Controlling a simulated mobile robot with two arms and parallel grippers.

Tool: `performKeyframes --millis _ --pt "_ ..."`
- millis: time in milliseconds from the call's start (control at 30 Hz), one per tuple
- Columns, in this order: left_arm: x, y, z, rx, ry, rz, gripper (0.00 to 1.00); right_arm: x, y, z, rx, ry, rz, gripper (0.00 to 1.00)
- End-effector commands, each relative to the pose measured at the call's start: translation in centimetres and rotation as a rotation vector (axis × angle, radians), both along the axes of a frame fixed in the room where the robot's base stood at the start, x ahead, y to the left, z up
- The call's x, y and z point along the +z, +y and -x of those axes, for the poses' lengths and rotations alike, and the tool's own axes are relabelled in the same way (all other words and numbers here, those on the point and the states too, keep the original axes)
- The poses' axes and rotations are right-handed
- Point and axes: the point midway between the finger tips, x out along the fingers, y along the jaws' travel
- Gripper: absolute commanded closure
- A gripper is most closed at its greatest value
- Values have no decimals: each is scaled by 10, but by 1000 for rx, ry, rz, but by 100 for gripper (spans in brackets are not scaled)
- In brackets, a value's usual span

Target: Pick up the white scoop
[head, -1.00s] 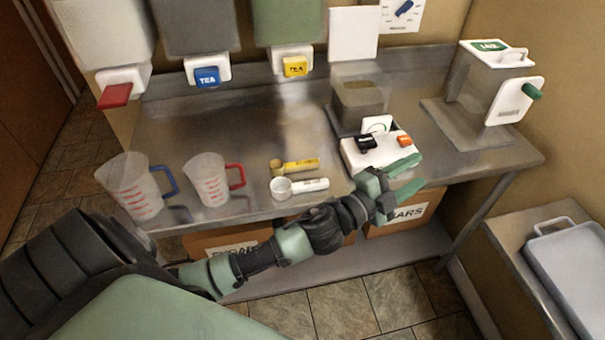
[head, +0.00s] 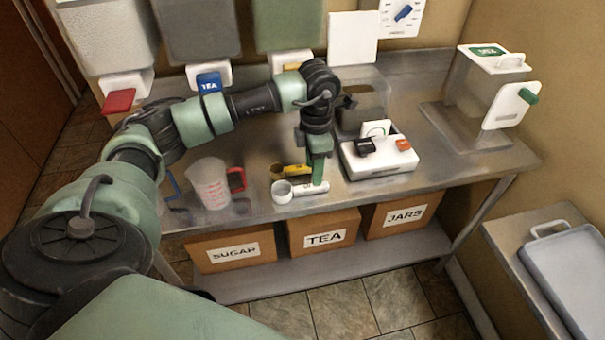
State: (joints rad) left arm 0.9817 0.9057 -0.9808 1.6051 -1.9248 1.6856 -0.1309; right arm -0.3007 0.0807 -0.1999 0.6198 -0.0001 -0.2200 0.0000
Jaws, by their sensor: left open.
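The white scoop (head: 283,192) lies on the steel table near its front edge, its round cup to the left and its handle to the right. My left gripper (head: 318,181) points down over the scoop's handle. Its green fingers are open and overlap the handle in the picture; I cannot tell whether they touch it. A yellow scoop (head: 293,171) lies just behind the white one, its right end partly hidden by my gripper. My right gripper is not in view.
A measuring cup with a red handle (head: 210,183) stands left of the scoops. A white device with black and orange switches (head: 378,157) stands to the right. Labelled boxes (head: 322,232) sit on the shelf below. A grey tray (head: 570,265) lies at far right.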

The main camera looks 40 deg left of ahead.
Motion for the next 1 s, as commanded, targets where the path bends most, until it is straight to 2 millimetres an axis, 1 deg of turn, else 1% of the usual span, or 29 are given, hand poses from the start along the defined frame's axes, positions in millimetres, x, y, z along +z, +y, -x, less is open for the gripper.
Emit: performKeyframes --millis 33,167,333,433,533,733,767,800,867,900,933,1000 --pt "-6 -1 1 -1 5 1 55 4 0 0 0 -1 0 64" --pt "-20 -1 1 -1 4 3 55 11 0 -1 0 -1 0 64" --pt "-43 1 0 -1 6 5 55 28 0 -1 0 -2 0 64" --pt "-58 1 -1 -2 3 5 55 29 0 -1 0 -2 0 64" --pt "-66 1 -1 -3 2 7 55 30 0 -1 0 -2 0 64" --pt "-67 1 -1 -3 -1 7 55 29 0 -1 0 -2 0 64" --pt "-67 1 -1 -3 -1 7 57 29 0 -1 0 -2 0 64" --pt "-67 1 -2 -3 -1 7 68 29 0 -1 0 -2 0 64" --pt "-67 1 -2 -3 -1 7 85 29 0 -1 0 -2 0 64" --pt "-67 1 -2 -3 -1 7 96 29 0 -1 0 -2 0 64" --pt "-67 1 -2 -3 -1 7 100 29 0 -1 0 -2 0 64" --pt "-67 1 -2 -3 -1 7 100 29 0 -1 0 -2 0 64"
